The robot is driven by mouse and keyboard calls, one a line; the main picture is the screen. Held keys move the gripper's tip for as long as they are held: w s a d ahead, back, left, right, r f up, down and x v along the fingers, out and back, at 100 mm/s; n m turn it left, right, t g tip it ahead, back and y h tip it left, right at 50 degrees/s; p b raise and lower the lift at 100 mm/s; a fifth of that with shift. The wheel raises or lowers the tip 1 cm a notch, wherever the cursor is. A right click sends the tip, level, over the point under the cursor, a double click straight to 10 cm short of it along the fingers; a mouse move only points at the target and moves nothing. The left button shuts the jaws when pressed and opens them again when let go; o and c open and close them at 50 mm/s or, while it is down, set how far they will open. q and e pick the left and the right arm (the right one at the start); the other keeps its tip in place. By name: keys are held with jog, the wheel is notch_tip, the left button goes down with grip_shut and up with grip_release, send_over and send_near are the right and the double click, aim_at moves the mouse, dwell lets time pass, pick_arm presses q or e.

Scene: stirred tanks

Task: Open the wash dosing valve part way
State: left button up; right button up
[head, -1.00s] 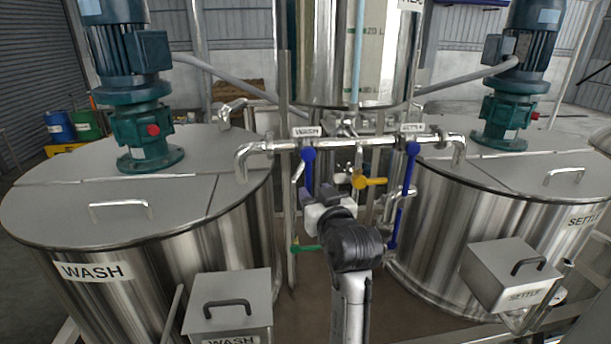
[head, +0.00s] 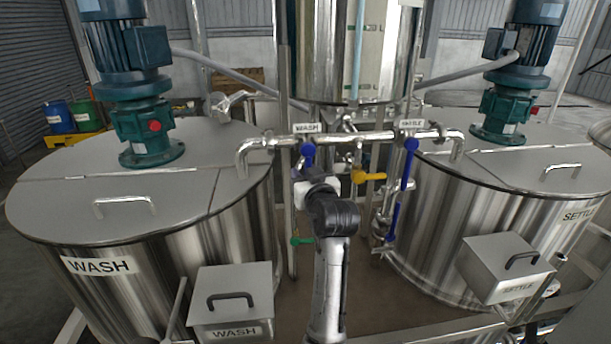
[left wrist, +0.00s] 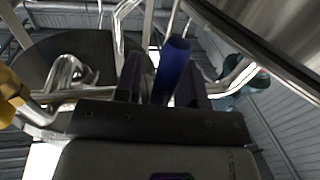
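The wash dosing valve has a blue handle (head: 308,151) under the WASH label (head: 307,128) on the horizontal pipe. Its upper end shows in the head view; my left gripper (head: 309,174) hides the part below. In the left wrist view, the blue handle (left wrist: 173,66) stands between the two dark fingers of my left gripper (left wrist: 160,82), closer to the right finger. A gap shows between the handle and the left finger, so the gripper looks open around it. Contact with the right finger cannot be told. My right gripper is not in view.
The settle valve's blue handle (head: 409,165) hangs to the right. A yellow handle (head: 370,178) and a green handle (head: 301,241) are close to my left arm. The wash tank (head: 60,210) stands left, the settle tank (head: 520,190) right.

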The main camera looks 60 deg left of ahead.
pick_arm(q)
grip_shut()
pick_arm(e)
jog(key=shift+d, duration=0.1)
pick_arm(q)
jog(key=shift+r, duration=0.1)
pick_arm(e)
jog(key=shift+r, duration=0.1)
